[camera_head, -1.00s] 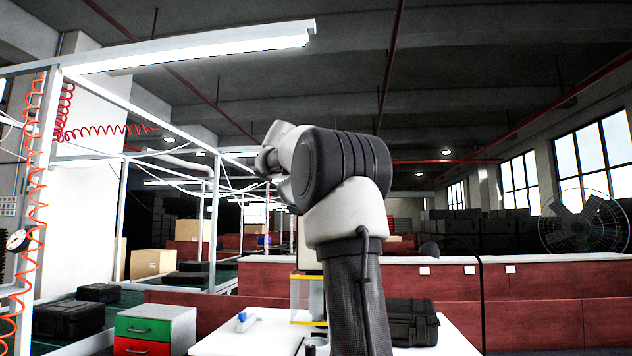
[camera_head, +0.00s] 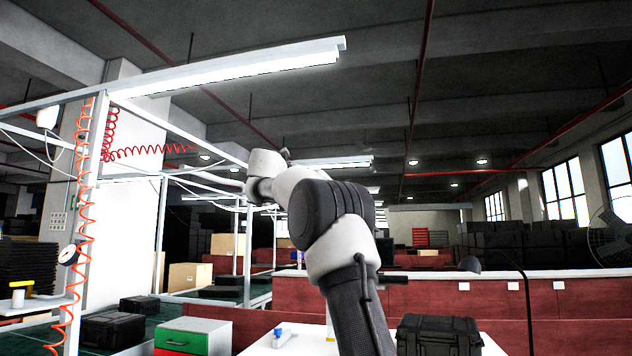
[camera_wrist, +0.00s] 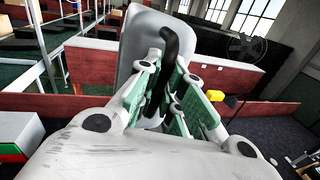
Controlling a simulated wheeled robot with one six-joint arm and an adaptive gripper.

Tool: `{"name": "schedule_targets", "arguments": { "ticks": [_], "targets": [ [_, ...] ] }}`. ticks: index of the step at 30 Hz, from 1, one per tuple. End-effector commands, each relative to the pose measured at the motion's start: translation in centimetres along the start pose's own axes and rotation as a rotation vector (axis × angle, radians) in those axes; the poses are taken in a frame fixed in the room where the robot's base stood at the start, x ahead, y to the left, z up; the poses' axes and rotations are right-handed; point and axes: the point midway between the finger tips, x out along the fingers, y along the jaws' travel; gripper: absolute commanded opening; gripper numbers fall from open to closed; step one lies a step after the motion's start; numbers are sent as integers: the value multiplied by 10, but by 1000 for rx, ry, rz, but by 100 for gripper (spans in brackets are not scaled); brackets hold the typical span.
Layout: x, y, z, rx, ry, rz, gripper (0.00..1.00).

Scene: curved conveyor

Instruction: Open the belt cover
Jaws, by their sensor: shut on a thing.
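In the wrist view, a pale grey panel (camera_wrist: 143,45) with a curved black handle (camera_wrist: 178,50) stands ahead of my gripper (camera_wrist: 168,92); it looks like the belt cover. The green-padded fingers stand on both sides of the handle and are shut on it. The panel appears raised and tilted; its lower edge and any hinge are hidden behind the fingers. In the head view, my arm hides the gripper, and I cannot make out the cover there.
A white table (camera_head: 493,346) carries a black case (camera_head: 440,336) and a small blue-and-white item (camera_head: 283,336). A green-and-red drawer unit (camera_head: 192,337) stands to the left. Red partitions (camera_head: 430,303) run behind the table. A white frame with coiled red hoses (camera_head: 90,190) stands at left.

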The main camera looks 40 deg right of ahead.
Motion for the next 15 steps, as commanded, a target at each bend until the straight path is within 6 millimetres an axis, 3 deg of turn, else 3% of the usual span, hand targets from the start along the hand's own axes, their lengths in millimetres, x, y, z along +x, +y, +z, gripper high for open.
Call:
{"name": "schedule_targets", "arguments": {
  "ticks": [6, 15],
  "targets": [
    [-3, 17, -10, -123, -21, -1, 0],
    [-5, 26, -16, -206, -40, -3, 0]
  ]
}}
